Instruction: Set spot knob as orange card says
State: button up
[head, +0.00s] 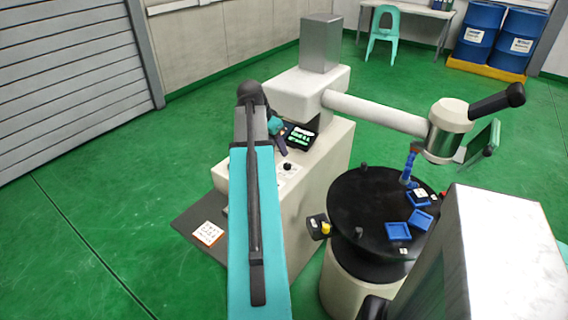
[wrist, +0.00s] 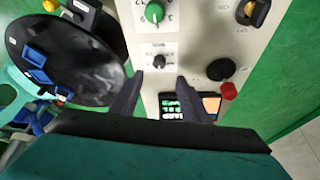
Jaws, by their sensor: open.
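The machine's control panel (wrist: 150,30) is pale, with several knobs. A green knob (wrist: 155,12) with numbers around it is at the top, a small black knob (wrist: 160,60) below it, and a larger black knob (wrist: 220,70) to the right. The labels are too small to read, so I cannot tell which is the spot knob. An orange card (wrist: 212,104) lies beside the lit screen (wrist: 173,105), partly hidden by my finger; its writing is not legible. My gripper (wrist: 157,84) is open and empty, its fingertips either side of the panel area just below the small knob.
A red knob (wrist: 228,90) sits by the larger black one. A round black table (head: 372,205) with blue trays (head: 398,231) stands beside the panel. The machine's horizontal arm (head: 375,112) reaches above it. A white card (head: 208,233) lies on the dark shelf. Green floor is clear at left.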

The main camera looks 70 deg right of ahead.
aim_at(286, 164)
jog(key=shift+p+x, duration=0.7)
jog(key=shift+x, duration=4.45)
jog(key=shift+c, duration=0.3)
jog(key=c, duration=1)
